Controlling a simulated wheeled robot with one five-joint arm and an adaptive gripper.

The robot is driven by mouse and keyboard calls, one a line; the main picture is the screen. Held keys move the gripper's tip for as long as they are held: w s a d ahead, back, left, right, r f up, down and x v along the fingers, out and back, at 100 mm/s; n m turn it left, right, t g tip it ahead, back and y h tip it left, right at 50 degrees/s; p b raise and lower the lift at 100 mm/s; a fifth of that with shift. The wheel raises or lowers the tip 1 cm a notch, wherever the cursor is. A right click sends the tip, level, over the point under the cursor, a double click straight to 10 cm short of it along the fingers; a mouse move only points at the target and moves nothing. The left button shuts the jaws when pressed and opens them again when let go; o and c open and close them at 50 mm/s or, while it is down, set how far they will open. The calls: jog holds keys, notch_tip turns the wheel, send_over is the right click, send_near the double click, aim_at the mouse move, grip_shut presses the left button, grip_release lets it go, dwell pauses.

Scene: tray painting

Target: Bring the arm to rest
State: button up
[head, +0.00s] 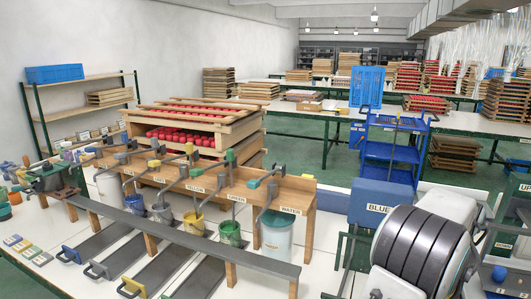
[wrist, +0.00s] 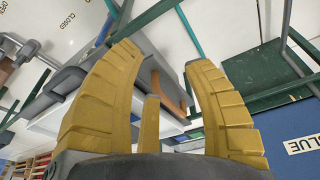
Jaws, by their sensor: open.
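My gripper (wrist: 164,58) shows in the wrist view with its yellow ridged fingers spread apart. Nothing is held between them. Past the fingertips are a grey tray-like piece, green bars and a white surface marked OPEN and CLOSED. I cannot make out the gripper in the head view. A large grey rounded body with dark bands fills the lower right there and looks like part of my arm. A blue block labelled BLUE (head: 380,203) stands just behind it; a blue face with the same label (wrist: 294,148) is at the right of the wrist view.
A wooden rack (head: 245,185) holds labelled paint pots, among them a yellow pot (head: 194,223), a green pot (head: 230,233) and a water bucket (head: 277,237). A blue cart (head: 390,152) stands behind. Green floor (head: 310,155) is clear between the tables.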

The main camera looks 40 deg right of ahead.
jog(key=w+a+f+n+y, duration=0.1)
jog(key=w+a, duration=0.4)
jog(key=a, duration=0.4)
jog(key=w+a+n+y, duration=0.1)
jog(key=w+a+n, duration=0.1)
jog(key=w+a, duration=0.45)
jog(key=w+a+f+n, duration=0.1)
jog(key=w+a, duration=0.2)
jog(key=a, duration=0.8)
jog(key=w+a+r+n+t, duration=0.2)
jog(key=a+n, duration=0.4)
jog(key=a, duration=0.5)
jog(key=w+a+r+n+t, duration=0.1)
jog(key=w+a+r+n, duration=0.2)
jog(key=a, duration=0.8)
jog(key=w+n, duration=0.2)
jog(key=n, duration=0.2)
jog(key=shift+t+y, duration=0.3)
jog(key=shift+t, duration=0.1)
